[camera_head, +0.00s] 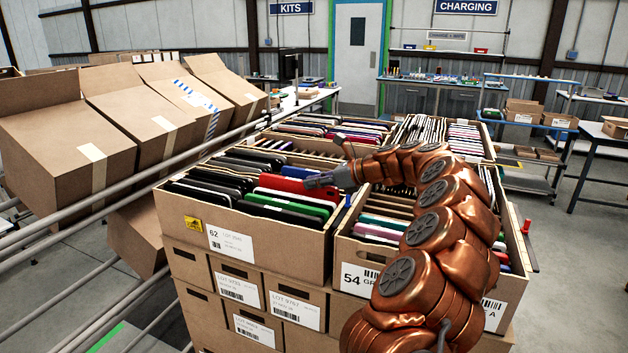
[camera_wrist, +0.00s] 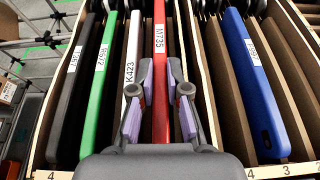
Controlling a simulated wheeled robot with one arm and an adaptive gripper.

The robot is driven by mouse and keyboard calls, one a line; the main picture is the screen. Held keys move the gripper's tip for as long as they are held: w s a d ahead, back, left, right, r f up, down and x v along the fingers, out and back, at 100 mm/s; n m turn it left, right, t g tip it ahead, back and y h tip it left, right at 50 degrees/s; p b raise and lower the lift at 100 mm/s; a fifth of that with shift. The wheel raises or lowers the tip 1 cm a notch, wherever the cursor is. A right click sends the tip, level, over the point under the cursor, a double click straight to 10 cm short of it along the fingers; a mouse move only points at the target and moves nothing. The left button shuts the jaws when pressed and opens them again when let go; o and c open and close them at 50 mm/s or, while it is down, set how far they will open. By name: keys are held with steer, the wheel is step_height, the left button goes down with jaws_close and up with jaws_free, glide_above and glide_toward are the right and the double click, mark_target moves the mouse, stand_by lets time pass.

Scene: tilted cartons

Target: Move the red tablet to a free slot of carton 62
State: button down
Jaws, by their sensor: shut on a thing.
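My gripper (camera_head: 322,181) reaches from the right over the right part of carton 62 (camera_head: 205,233). It is shut on the red tablet (camera_head: 292,186), whose top edge shows above a green tablet (camera_head: 297,201). In the wrist view the red tablet (camera_wrist: 160,35), labelled M735, stands on edge between my two fingertips (camera_wrist: 160,95). A white tablet (camera_wrist: 131,60) marked K423 is just to its left. Bare cardboard dividers (camera_wrist: 205,80) stand right of it, then a blue tablet (camera_wrist: 250,75). The red tablet's lower part is hidden, so its depth in the carton cannot be told.
In the wrist view a green tablet (camera_wrist: 102,75) and a dark tablet (camera_wrist: 72,95) stand farther left. Carton 54 (camera_head: 362,277) adjoins carton 62 on the right, under my arm. More filled cartons stand behind. Metal rails (camera_head: 120,187) with tilted cartons (camera_head: 130,115) run along the left.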

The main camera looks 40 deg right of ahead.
steer(key=c, duration=1.1)
jaws_free()
steer(key=v, duration=1.2)
steer(key=shift+r, duration=0.15)
step_height(320, 180, up, 7)
steer(key=p, duration=0.7)
